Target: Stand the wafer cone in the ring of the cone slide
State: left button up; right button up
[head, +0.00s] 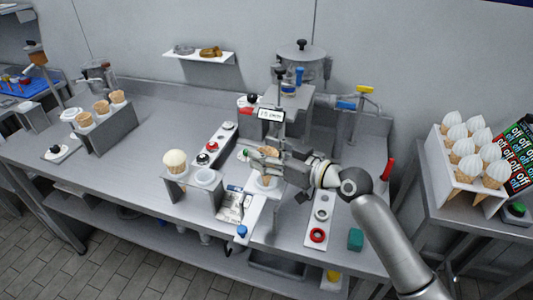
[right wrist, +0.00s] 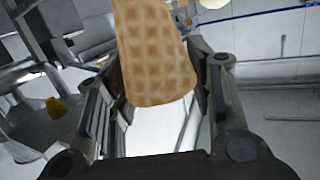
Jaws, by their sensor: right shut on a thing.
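The tan wafer cone (right wrist: 155,60) fills the upper middle of the right wrist view, between the two fingers of my right gripper (right wrist: 155,100). In the head view my right gripper (head: 268,162) reaches in from the right, under the serving machine, shut on the cone. My left gripper is not in view.
A cone holder (head: 107,128) stands farther left. A strip with rings (head: 319,228) and a green block (head: 355,239) lie right. A rack of topped cones (head: 468,180) stands at far right.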

jog(key=shift+f+b, duration=2.65)
jog(key=shift+f, duration=0.2)
jog(key=shift+o, duration=1.1)
jog(key=o, duration=0.5)
jog(key=shift+o, duration=0.2)
jog(key=v, duration=1.2)
